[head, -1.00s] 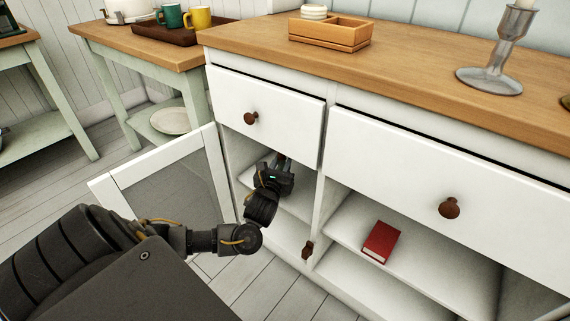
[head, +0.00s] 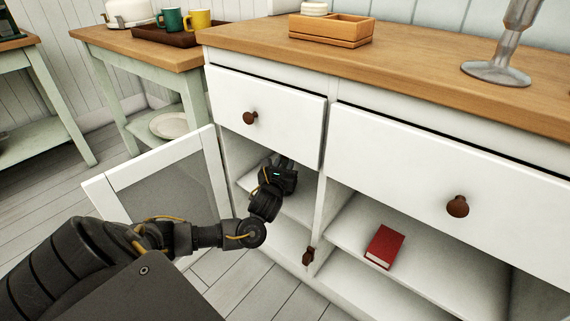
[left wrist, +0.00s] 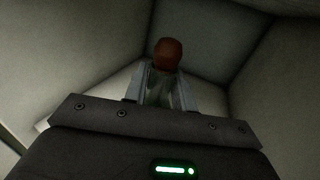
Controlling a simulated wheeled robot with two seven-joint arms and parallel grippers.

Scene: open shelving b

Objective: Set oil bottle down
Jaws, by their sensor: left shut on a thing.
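My left gripper (head: 284,166) reaches into the open left compartment of the white cabinet, above its shelf (head: 298,207). In the left wrist view the gripper (left wrist: 160,90) is shut on the oil bottle (left wrist: 166,58), which has a reddish-brown top and a dull greenish body between the two fingers. In the head view the bottle is hidden by my gripper and the drawer front. I cannot tell whether its base touches the shelf. My right gripper is not in view.
The cabinet door (head: 165,185) stands open at the left, beside my arm. A drawer (head: 264,115) overhangs the compartment. A red book (head: 384,247) lies on the shelf to the right, past a divider. A wooden box (head: 331,30) and metal candlestick (head: 497,70) stand on the top.

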